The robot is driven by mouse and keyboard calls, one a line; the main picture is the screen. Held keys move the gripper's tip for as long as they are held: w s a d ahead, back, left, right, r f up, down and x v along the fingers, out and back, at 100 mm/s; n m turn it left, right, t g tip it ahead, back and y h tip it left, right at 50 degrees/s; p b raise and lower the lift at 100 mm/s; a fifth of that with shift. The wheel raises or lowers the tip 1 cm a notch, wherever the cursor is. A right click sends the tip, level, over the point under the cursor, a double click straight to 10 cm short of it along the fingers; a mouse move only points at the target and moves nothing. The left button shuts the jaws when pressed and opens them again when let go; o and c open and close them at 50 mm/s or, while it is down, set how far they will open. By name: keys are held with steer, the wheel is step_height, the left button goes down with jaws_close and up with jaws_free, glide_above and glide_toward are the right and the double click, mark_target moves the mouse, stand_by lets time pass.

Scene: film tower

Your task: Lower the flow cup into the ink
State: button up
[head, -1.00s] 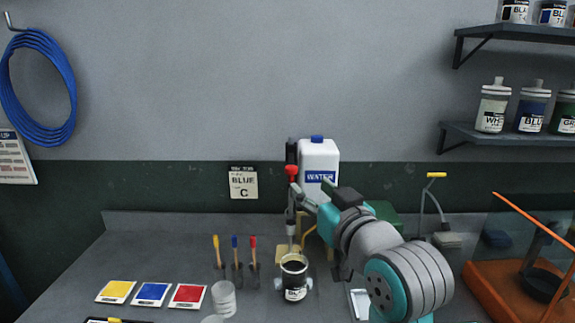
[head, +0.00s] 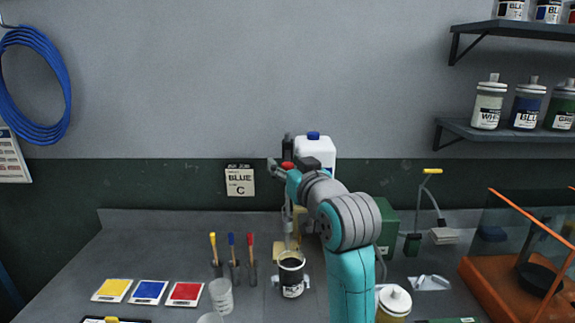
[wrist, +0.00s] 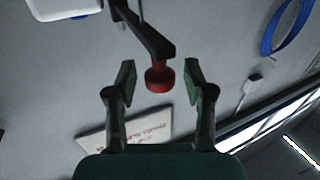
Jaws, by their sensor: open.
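My gripper (wrist: 160,84) is open, with one finger on each side of a red knob (wrist: 158,77) in the wrist view. The knob sits at the end of a dark lever (wrist: 148,34), and gaps show between it and both fingertips. In the head view the knob (head: 287,165) is at the top of the upright stand, partly hidden by my gripper (head: 277,166). An open tin of dark ink (head: 292,287), labelled BLUE, stands below at the stand's foot. I cannot make out the flow cup for certain.
A white WATER jug (head: 318,147) stands close behind my gripper, and a green box (head: 387,228) to its right. Three coloured-handled tools (head: 233,255) and a clear beaker (head: 221,296) stand left of the tin. A lidded jar (head: 393,303) is beside my arm.

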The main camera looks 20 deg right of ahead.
jaws_close()
step_height(320, 180, down, 20)
steer(key=shift+f, duration=0.25)
stand_by(0.5)
steer(key=shift+f, duration=0.1)
jaws_free()
steer(key=shift+s, duration=0.1)
steer(key=s+d, duration=0.1)
steer(key=s, duration=1)
steer(key=shift+s, duration=0.4)
